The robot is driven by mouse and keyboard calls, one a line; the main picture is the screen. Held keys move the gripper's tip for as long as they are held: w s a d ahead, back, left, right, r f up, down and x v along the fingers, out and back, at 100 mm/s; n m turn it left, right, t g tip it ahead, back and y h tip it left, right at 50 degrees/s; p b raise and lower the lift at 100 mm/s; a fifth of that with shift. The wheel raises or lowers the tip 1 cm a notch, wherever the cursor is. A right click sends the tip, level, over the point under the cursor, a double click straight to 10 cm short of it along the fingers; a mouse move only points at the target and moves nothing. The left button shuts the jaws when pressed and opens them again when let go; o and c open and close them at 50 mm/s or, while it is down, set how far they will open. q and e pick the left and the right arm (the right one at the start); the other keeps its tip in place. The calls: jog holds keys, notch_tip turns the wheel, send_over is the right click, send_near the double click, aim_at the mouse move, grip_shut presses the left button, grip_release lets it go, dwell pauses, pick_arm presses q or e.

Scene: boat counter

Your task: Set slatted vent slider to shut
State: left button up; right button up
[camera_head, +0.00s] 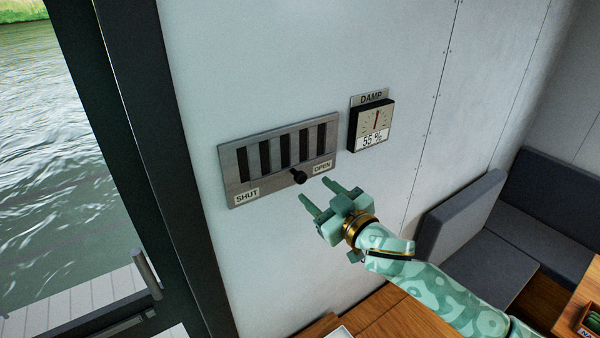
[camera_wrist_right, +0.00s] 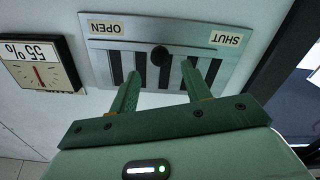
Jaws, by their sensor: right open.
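The slatted vent (camera_head: 283,155) is a grey metal plate on the white wall, with dark slots. Its black slider knob (camera_head: 299,177) sits low on the plate, between the SHUT label (camera_head: 247,196) and the OPEN label (camera_head: 322,167), nearer OPEN. My right gripper (camera_head: 325,189) is open and empty, just right of and below the knob. In the right wrist view the vent (camera_wrist_right: 218,25) appears upside down and the knob (camera_wrist_right: 160,55) shows beyond and between the two spread fingers (camera_wrist_right: 166,82), not gripped. My left gripper is out of view.
A DAMP gauge (camera_head: 372,126) reading 55 % is mounted on the wall right of the vent. A dark door frame (camera_head: 165,150) stands to the left. A wooden surface (camera_head: 400,322) and grey bench seats (camera_head: 480,250) lie below right.

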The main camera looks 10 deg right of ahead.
aim_at(303, 179)
jog(key=x, duration=0.7)
jog(key=shift+w+a, duration=0.1)
jog(key=shift+w, duration=0.15)
jog(key=shift+c, duration=0.3)
